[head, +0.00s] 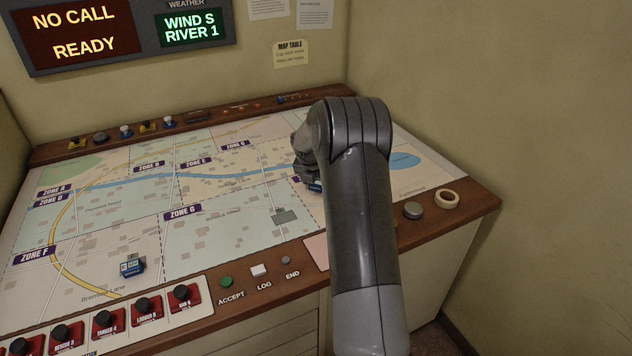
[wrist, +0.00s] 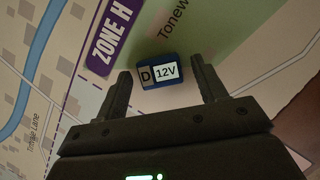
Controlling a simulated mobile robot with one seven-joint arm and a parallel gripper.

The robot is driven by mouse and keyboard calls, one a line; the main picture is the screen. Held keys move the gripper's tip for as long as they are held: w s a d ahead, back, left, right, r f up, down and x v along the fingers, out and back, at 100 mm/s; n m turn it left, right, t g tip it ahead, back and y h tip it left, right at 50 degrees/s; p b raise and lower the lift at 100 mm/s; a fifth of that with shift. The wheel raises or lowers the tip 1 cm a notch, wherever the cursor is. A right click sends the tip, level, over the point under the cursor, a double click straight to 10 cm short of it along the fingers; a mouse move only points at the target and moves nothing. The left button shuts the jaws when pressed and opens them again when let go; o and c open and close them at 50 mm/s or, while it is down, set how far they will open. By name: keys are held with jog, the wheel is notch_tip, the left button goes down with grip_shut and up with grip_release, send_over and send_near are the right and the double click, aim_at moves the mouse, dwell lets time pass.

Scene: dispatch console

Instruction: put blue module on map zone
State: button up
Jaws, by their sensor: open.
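A blue module (wrist: 172,84) with a white label reading "D 12V" is in the wrist view, over the map beside the purple ZONE H label (wrist: 110,38). My gripper (wrist: 161,70) is open, with one finger on each side of this module. In the head view a bit of blue (head: 314,186) shows at the left edge of my arm, which hides most of my gripper and that part of the map. Another blue module (head: 132,267) with a pale label lies in ZONE F on the map table (head: 240,232).
A grey knob (head: 413,210) and a cream ring (head: 447,199) sit on the right wooden rim. Small items (head: 126,131) stand along the back rim. The map's middle is clear.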

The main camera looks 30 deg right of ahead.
jog(key=s+a+r+m, duration=0.3)
jog(key=s+a+r, duration=0.25)
jog(key=r, duration=0.45)
jog(key=s+a+r+m, duration=0.3)
jog(key=s+a+r, duration=0.25)
jog(key=r, duration=0.45)
jog(key=s+a+m+y, duration=0.1)
jog(key=s+a+m, duration=0.3)
jog(key=s+m, duration=0.3)
jog(key=s+a+r+m+t+y, duration=0.1)
jog(key=s+a+m, duration=0.3)
jog(key=s, duration=1)
jog(key=s+a+r+m+t+y, duration=0.1)
jog(key=s+a+m, duration=0.3)
jog(key=s+m, duration=0.6)
jog(key=shift+s+a, duration=0.25)
jog(key=shift+s, duration=0.3)
